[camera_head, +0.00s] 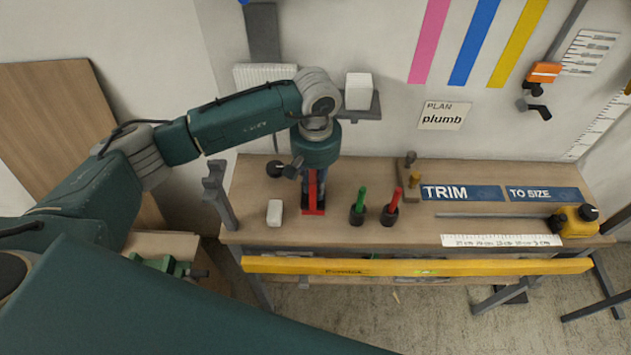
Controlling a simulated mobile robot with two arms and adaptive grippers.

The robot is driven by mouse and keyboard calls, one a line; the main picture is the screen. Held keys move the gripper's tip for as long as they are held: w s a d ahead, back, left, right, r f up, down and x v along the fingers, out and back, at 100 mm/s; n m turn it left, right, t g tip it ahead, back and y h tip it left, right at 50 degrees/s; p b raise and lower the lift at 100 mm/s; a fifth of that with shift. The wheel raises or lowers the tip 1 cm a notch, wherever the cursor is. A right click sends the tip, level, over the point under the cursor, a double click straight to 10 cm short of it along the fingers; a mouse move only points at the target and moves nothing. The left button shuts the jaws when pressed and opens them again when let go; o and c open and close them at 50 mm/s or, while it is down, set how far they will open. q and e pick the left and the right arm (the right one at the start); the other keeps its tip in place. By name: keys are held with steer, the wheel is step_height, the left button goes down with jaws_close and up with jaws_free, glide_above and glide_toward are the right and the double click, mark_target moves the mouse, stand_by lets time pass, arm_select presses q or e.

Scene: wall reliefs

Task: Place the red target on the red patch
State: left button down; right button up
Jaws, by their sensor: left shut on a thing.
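The red target (312,190) is a narrow upright red piece at the left part of the workbench. My left gripper (313,178) comes down from above and is shut on it. Flat red (317,211) shows at its foot on the bench top. I cannot tell whether this is the target's own base or the red patch, nor whether the target touches the bench. My gripper and wrist hide part of the target. My right gripper is not in view.
A white block (274,212) lies left of the target. A green-handled tool (360,203) and a red-handled tool (394,207) stand close on its right. The workbench (450,220) has a yellow level (420,266) along its front. A wall shelf (358,113) holds a white block.

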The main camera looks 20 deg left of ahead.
arm_select(q)
steer(key=shift+f, duration=0.15)
steer(key=c, duration=1.6)
jaws_free()
steer(key=shift+r, duration=0.3)
steer(key=shift+w+r, duration=0.1)
steer(key=shift+r, duration=0.15)
step_height(320, 180, up, 10)
steer(key=b, duration=0.3)
steer(key=shift+f, duration=0.1)
steer(key=shift+r+b, duration=0.3)
steer(key=shift+r, duration=0.45)
